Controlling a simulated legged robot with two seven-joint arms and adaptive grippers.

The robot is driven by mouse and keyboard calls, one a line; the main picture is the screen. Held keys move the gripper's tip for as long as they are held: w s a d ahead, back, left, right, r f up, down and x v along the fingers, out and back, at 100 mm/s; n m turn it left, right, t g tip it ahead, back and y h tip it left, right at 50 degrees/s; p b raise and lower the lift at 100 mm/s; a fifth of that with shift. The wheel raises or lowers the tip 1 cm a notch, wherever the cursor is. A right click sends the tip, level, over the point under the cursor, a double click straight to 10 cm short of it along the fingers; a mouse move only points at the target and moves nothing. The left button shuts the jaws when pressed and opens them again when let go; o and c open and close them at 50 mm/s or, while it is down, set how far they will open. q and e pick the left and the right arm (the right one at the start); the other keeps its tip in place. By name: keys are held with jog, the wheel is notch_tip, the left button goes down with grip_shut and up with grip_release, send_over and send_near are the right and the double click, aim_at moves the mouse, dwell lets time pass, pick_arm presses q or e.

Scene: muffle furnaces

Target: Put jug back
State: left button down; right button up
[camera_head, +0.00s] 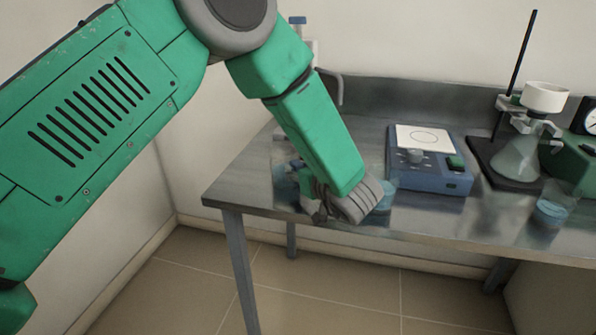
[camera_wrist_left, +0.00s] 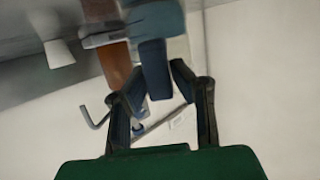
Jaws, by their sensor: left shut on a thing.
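My left arm reaches down over the near left end of the metal table. My left gripper (camera_head: 318,205) is at the table's left front edge, mostly hidden by its own wrist. A clear, see-through jug (camera_head: 285,182) shows faintly just left of the fingers; its outline is hard to make out. In the left wrist view, the two dark fingers (camera_wrist_left: 163,105) stand on either side of a blue piece (camera_wrist_left: 155,70), which looks like part of what is held. My right gripper is out of view.
A beaker of blue liquid (camera_head: 386,196) stands just right of my gripper. Further right are a blue stirrer plate (camera_head: 430,178), a stand with a flask (camera_head: 517,158) and another beaker (camera_head: 552,209). A tap spout (camera_head: 338,88) rises behind my wrist.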

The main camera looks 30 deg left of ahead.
pick_arm(q)
jog(key=c, duration=1.4)
grip_release()
jog(key=shift+d+r, duration=0.1)
jog(key=shift+r, duration=0.05)
jog(key=p+v, duration=0.1)
jog(key=v, duration=1)
jog(key=shift+s+d, duration=0.3)
